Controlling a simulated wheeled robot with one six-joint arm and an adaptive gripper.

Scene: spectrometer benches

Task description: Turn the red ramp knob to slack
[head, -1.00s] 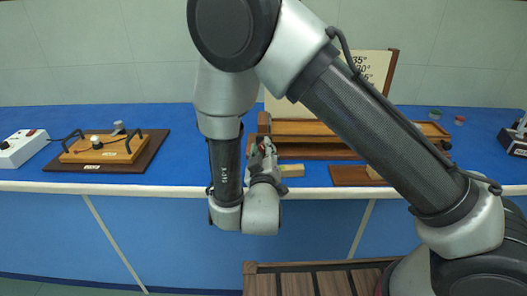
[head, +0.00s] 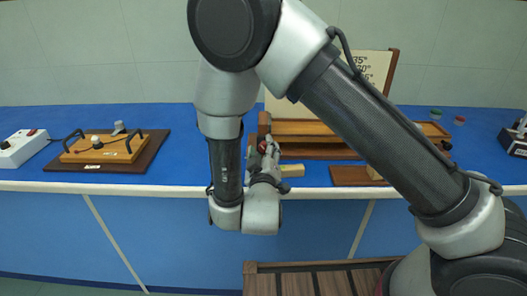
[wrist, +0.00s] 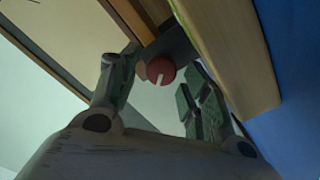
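The red ramp knob (wrist: 160,71) shows in the wrist view, round with a pale pointer line on its face. It sits on a dark mount beside a light wooden beam (wrist: 232,50). My gripper (wrist: 152,88) is open, one finger on each side of the knob in that view. I cannot tell whether either finger touches it. In the head view my gripper (head: 264,152) is at the left end of the wooden ramp (head: 320,128), with a bit of the red knob (head: 263,148) showing among the fingers. My arm hides part of the ramp.
An angle board (head: 345,80) stands behind the ramp. A wooden block (head: 292,170) lies at the bench front beside my gripper. A wooden device with black handles (head: 103,148) and a white box (head: 20,148) stand left. Blue bench top (head: 180,150) is clear between.

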